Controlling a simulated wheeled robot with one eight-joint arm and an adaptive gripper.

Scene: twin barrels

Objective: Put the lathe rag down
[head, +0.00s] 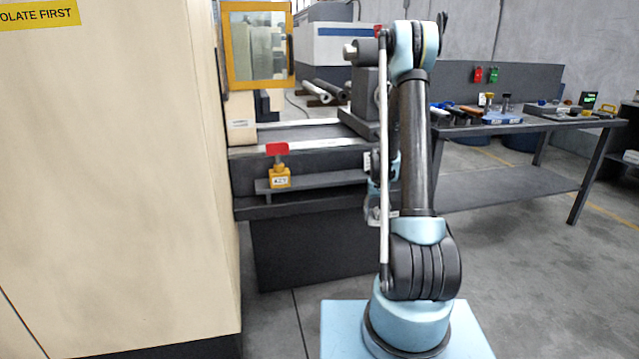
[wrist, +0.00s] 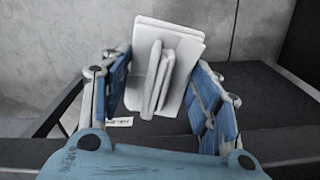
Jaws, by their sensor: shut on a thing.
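The lathe rag (wrist: 170,42) is a white folded cloth in the middle of the wrist view. My gripper (wrist: 163,95) has blue jaws on both sides of the rag and is shut on it. In the head view my gripper is low behind my arm, in front of the lathe, and mostly hidden. I cannot make out the rag clearly there.
A dark surface with a small white label (wrist: 119,122) lies below the gripper. In the head view, a yellow block with a red top (head: 279,172) sits on the lathe's ledge. A workbench (head: 500,125) with several tools stands right. A large cream cabinet (head: 110,190) fills the left.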

